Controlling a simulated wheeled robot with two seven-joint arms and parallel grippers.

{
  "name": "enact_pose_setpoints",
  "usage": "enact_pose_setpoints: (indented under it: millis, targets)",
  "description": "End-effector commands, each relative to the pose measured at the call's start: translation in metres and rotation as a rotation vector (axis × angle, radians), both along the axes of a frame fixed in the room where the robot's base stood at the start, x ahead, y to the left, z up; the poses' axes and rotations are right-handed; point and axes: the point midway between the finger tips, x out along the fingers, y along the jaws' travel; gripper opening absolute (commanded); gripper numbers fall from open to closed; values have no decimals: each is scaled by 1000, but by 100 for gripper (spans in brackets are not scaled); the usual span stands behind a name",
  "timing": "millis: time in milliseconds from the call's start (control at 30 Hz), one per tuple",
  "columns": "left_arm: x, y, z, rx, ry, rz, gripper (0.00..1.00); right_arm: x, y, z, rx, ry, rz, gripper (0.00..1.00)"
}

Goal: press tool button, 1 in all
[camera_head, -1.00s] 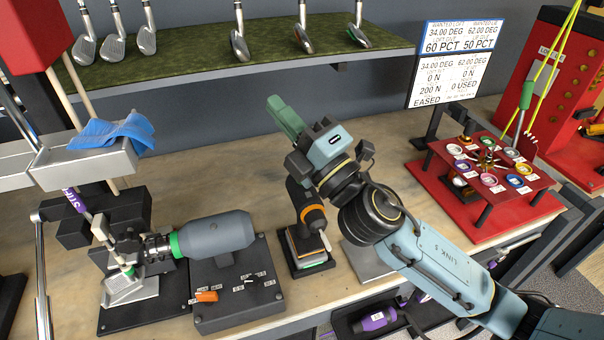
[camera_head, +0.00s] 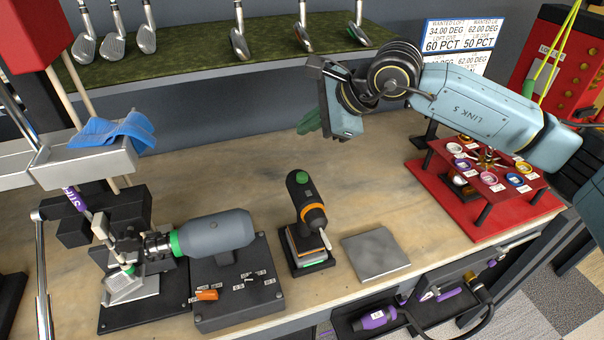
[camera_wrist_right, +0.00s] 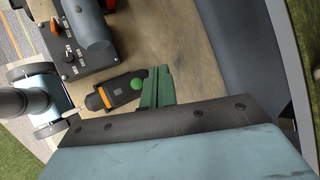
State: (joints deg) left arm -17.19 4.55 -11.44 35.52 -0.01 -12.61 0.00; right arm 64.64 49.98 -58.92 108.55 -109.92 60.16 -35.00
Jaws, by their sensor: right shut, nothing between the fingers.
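The hand tool (camera_head: 306,208), black with an orange collar, stands upright on a small dark stand at the middle of the bench. Its round green button (camera_head: 302,177) faces up at the top. In the right wrist view the button (camera_wrist_right: 138,84) shows just beside the green fingers. My right gripper (camera_head: 309,122) is shut and empty. It is raised behind and above the tool, apart from it in the head view; its green fingers also show in the right wrist view (camera_wrist_right: 158,92). My left gripper is not in view.
A grey plate (camera_head: 376,255) lies right of the tool. A grey motor (camera_head: 213,234) and a switch box (camera_head: 238,295) stand left of it. A red stand with coloured rings (camera_head: 488,177) is at the right. A green-topped club shelf (camera_head: 200,62) runs along the back.

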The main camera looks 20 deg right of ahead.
Motion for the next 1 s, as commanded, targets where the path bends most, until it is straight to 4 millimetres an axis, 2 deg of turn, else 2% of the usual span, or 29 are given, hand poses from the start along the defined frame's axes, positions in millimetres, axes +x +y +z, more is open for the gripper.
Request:
enact_pose_setpoints:
  millis: [367, 567, 767, 1000]
  targets:
    - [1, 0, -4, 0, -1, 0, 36, -1, 1, -9, 6, 2, 1, 0]
    - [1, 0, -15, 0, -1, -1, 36, -1, 1, -31, 6, 3, 1, 0]
    - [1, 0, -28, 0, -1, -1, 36, -1, 1, -62, 7, 3, 0, 0]
    - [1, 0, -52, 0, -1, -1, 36, 0, 2, -86, 6, 1, 1, 0]
